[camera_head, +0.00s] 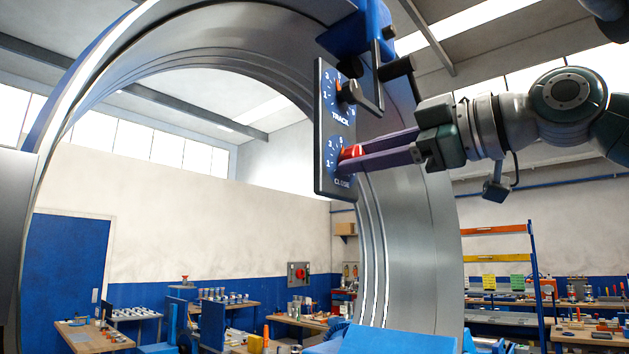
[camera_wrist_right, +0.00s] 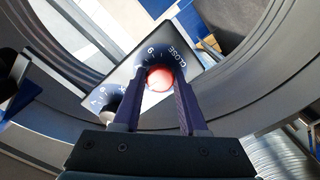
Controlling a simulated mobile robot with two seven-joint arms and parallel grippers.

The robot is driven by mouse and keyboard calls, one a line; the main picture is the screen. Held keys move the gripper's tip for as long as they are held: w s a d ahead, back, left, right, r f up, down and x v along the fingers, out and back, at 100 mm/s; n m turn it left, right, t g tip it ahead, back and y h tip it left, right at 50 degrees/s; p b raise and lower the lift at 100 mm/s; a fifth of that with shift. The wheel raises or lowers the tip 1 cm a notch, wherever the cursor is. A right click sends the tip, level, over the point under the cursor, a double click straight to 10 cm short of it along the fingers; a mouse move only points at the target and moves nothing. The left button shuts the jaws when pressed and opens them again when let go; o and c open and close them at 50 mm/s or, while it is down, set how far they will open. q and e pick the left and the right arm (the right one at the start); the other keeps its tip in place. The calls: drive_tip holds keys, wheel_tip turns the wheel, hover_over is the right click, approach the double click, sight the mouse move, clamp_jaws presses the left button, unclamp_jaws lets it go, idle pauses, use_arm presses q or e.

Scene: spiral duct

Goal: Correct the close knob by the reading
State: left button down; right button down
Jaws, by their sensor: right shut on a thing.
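The close knob (camera_head: 350,153) is red and sits at the lower dial of a dark panel (camera_head: 325,185) marked TRACK above and CLOSE below. In the right wrist view the red knob (camera_wrist_right: 159,79) lies between the fingertips. My right gripper (camera_head: 352,156) comes in from the right with purple fingers shut on the knob. The fingers hide part of the CLOSE dial. The black track knob (camera_head: 350,92) sits above it at the TRACK dial and is free. My left gripper is not in view. I see no separate reading display.
A large metal spiral duct ring (camera_head: 400,240) arches around the panel. A blue bracket (camera_head: 352,30) and black rollers stand close to the panel's top right. Workbenches (camera_head: 95,338), shelves and a blue door (camera_head: 62,262) are far behind.

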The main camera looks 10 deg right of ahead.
drive_tip(key=shift+f, duration=0.1)
idle(0.3)
drive_tip(key=shift+c, duration=2.3)
unclamp_jaws()
drive_tip(key=shift+w, duration=0.1)
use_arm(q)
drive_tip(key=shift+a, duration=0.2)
